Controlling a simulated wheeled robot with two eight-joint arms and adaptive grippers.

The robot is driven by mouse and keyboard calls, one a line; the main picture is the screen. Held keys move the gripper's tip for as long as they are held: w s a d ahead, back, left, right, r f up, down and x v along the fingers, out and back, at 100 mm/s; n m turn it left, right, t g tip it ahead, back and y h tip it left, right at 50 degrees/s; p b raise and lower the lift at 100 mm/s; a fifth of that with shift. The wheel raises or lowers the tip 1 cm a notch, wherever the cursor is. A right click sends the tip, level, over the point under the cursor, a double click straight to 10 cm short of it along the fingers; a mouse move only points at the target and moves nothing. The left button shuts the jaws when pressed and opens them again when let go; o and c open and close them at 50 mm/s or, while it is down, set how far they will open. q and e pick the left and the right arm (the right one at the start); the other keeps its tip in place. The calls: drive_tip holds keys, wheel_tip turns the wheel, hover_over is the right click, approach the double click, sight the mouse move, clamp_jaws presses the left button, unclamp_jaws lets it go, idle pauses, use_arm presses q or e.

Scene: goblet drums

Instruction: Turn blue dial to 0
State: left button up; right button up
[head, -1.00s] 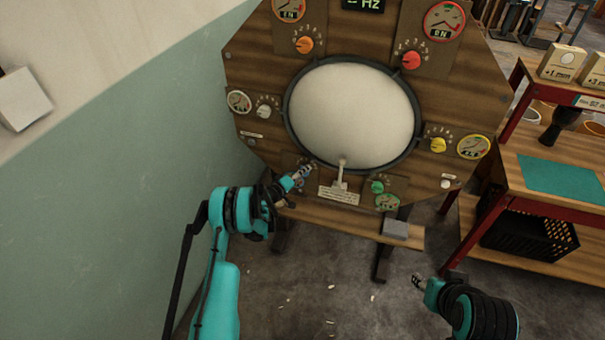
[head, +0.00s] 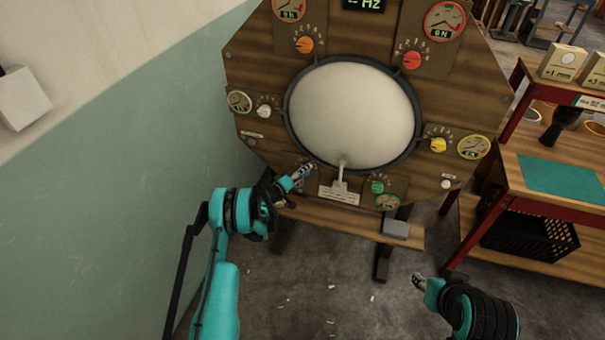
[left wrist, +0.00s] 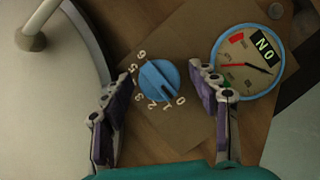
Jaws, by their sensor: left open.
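The blue dial (left wrist: 158,82) is a round knob with a dark pointer mark, set on a brown panel plate with white numbers 0 to 6 around it. In the left wrist view its mark points between 1 and 0. My left gripper (left wrist: 162,88) is open, with one finger on each side of the dial and a visible gap to it. In the head view my left gripper (head: 303,172) is at the lower left of the wooden panel and largely hides the dial. My right gripper (head: 419,282) hangs low at the right, away from the panel; its jaws are too small to read.
A blue-rimmed gauge (left wrist: 247,60) sits beside the dial, close to one finger. The round white screen (head: 352,115) and a small lever (head: 341,178) are near. Orange (head: 304,44), red (head: 411,60), white (head: 264,111), yellow (head: 438,145) and green (head: 377,187) dials surround it.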

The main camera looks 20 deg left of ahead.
use_arm(q)
drive_tip(key=shift+s, duration=0.1)
drive_tip(key=v, duration=0.7)
drive_tip(key=shift+s, duration=0.15)
drive_tip(key=shift+r, duration=0.1)
drive_tip(key=s+d+r+m+g+y, duration=0.15)
drive_tip(key=s+d+r, duration=0.35)
drive_tip(key=r, duration=0.6)
drive_tip(key=s+d+r+m+g, duration=0.3)
drive_tip(key=s+d+r, duration=0.15)
drive_tip(key=r, duration=0.65)
drive_tip(key=s+d+r+m+g+y, duration=0.1)
drive_tip(key=s+r, duration=0.1)
drive_tip(key=s, duration=0.5)
drive_tip(key=s+d+r+m+g+y, duration=0.1)
drive_tip(key=s+r, duration=0.1)
drive_tip(key=s, duration=0.5)
drive_tip(key=s+a+f+m+y, duration=0.1)
drive_tip(key=s, duration=0.7)
drive_tip(key=s+a+f+g+y, duration=0.1)
drive_tip(key=s, duration=0.8)
drive_tip(key=shift+s+m, duration=0.2)
drive_tip(key=shift+m, duration=0.15)
